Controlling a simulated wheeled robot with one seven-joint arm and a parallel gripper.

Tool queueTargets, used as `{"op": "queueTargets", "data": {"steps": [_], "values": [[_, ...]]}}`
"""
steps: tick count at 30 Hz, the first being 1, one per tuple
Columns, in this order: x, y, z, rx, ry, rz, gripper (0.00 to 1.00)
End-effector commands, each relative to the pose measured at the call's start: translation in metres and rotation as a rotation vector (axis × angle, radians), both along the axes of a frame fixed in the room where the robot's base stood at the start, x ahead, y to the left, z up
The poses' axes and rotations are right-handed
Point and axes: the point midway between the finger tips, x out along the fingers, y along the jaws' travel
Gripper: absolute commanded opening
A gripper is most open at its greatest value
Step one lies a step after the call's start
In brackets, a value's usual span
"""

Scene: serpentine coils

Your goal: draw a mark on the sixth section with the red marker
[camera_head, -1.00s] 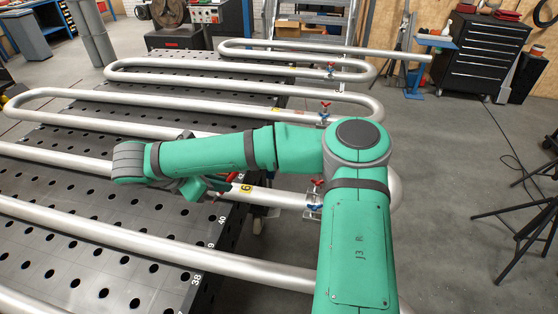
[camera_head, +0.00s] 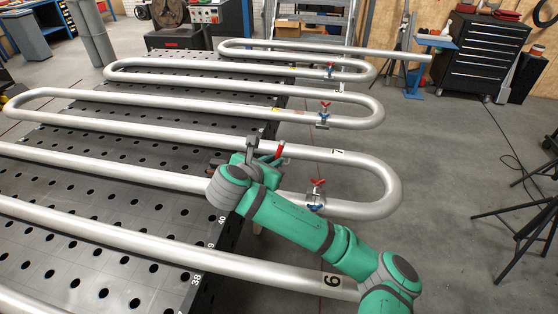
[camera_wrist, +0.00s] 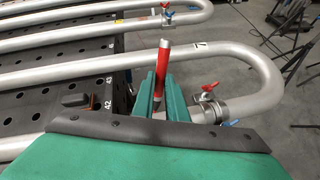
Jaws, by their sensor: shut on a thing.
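My gripper (camera_head: 264,150) is shut on the red marker (camera_head: 279,150). The wrist view shows the marker (camera_wrist: 163,62) standing up, slightly tilted, between my green fingers. A black 6 (camera_head: 331,281) is on the nearer pipe run at the lower right. My arm covers part of the pipe between these labels. I see no drawn mark on the uncovered stretches.
Valves with red and blue handles (camera_head: 316,195) (camera_head: 324,115) sit on the coil's runs near the right bends. The perforated black table (camera_head: 120,283) lies under the coil. A tripod stand (camera_head: 530,225) is at the right. The floor between is clear.

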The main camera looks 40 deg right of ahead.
Motion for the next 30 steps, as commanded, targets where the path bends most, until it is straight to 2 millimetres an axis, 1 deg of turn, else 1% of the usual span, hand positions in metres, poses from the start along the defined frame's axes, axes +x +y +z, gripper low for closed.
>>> {"op": "queueTargets", "data": {"steps": [1, 3, 7, 11, 21, 25, 30], "values": [[-0.003, -0.006, -0.001, -0.006, -0.008, 0.001, 0.00], [-0.005, -0.012, 0.000, -0.019, -0.015, 0.003, 0.00], [-0.008, -0.017, -0.002, -0.032, -0.018, 0.005, 0.00], [-0.007, -0.018, -0.010, -0.032, -0.018, 0.005, 0.00], [-0.008, -0.018, -0.044, -0.031, -0.017, 0.004, 0.00], [-0.007, -0.017, -0.052, -0.032, -0.017, 0.005, 0.00], [-0.007, -0.017, -0.057, -0.032, -0.018, 0.005, 0.00]]}}
